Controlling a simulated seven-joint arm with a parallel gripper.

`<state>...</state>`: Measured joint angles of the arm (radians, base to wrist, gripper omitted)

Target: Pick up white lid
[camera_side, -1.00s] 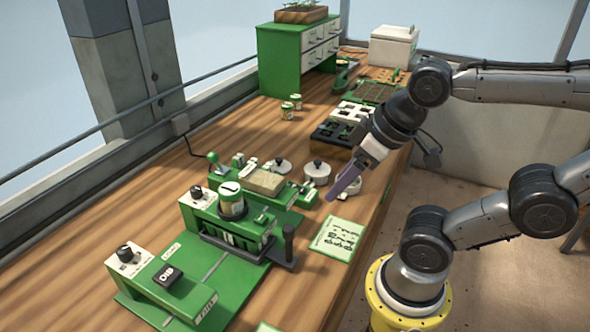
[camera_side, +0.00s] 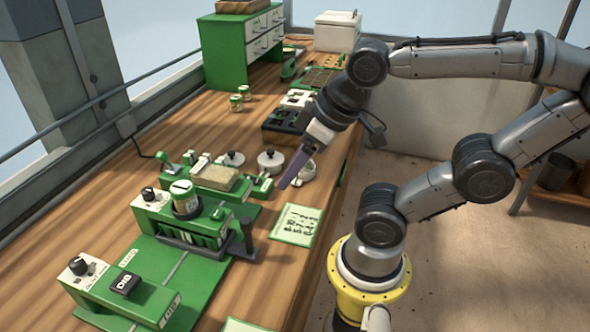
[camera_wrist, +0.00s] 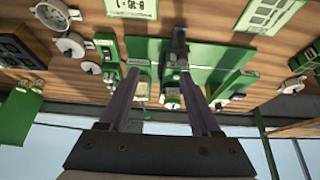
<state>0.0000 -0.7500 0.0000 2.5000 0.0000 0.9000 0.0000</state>
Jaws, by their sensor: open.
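In the side view, a white round piece with a dark knob (camera_side: 271,161), looking like a lidded pot, stands right of the green machine. A smaller round lid with a black knob (camera_side: 234,158) is to its left. Another whitish round item (camera_side: 306,172) is partly hidden behind my gripper. I cannot tell for sure which is the white lid. White round pieces also show at the upper left of the wrist view (camera_wrist: 72,45). My gripper (camera_side: 284,186) hangs above the bench in front of them, apart from them. In the wrist view its two purple fingers (camera_wrist: 160,75) are spread and empty.
The green seeding machine (camera_side: 185,250) fills the front left. A printed card (camera_side: 297,224) lies below my gripper. Black trays (camera_side: 284,124), two small cans (camera_side: 240,97) and a green drawer cabinet (camera_side: 237,50) stand farther back. Bare wood lies left of the cans.

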